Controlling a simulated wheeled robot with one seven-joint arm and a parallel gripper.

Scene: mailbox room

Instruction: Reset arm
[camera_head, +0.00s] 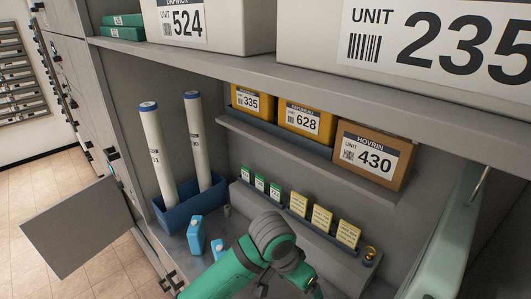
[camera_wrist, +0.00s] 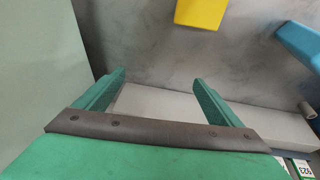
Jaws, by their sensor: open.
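My green arm (camera_head: 243,262) reaches into the open cabinet from the bottom of the head view. In the wrist view my gripper (camera_wrist: 160,82) has its two green fingers spread, with nothing between them. Beyond the fingers is a grey ledge (camera_wrist: 160,102). A yellow object (camera_wrist: 203,12) lies on the grey surface ahead, apart from the fingers. A blue object (camera_wrist: 302,44) is at the upper right of the wrist view. The fingertips are not clearly visible in the head view.
A blue bin (camera_head: 172,216) holds two white tubes. Blue cartons (camera_head: 196,234) stand near my arm. Cards (camera_head: 321,218) line a low ledge. Above, a shelf bears boxes, including a brown box (camera_head: 371,155). An open door (camera_head: 75,228) juts out left; a pale green panel (camera_head: 440,245) stands right.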

